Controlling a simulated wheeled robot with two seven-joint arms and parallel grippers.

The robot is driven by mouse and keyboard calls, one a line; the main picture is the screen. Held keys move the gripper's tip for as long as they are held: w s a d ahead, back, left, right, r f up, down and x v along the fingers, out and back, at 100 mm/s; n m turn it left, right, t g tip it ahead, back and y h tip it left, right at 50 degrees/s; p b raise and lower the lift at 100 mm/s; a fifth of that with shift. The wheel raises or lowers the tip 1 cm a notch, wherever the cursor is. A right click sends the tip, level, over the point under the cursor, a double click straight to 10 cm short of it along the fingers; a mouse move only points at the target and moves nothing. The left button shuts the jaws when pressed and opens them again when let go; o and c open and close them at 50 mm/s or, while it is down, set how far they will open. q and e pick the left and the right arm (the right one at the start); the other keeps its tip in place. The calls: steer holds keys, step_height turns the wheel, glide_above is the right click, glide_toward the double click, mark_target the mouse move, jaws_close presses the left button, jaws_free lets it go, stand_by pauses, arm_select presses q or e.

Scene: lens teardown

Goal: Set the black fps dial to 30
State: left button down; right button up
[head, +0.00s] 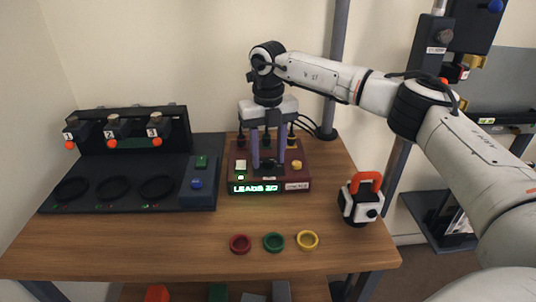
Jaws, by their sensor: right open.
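A maroon control box (237,185) stands on the wooden table. It has a pale button (241,165), a yellow knob (296,165) and a green-lit display (254,188) whose text starts with "LEADS"; the rest is hard to read. The black fps dial appears to be the dark round part (268,163) on the box top, partly hidden by my fingers; its setting cannot be read. My right gripper (267,160) points down over the box, open, with its two fingers on either side of this dark part. I cannot tell whether they touch it. My left gripper is not in view.
A dark station (130,199) with three numbered units and three black rings fills the left. Red (240,244), green (274,242) and yellow (308,240) rings lie in front. A white block with an orange handle (361,203) stands right. Dark plugs with cables are behind the box.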

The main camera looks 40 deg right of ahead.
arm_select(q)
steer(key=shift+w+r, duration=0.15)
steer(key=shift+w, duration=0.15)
arm_select(e)
steer(key=c, duration=1.1)
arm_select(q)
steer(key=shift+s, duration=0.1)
arm_select(e)
steer(key=shift+o, duration=0.2)
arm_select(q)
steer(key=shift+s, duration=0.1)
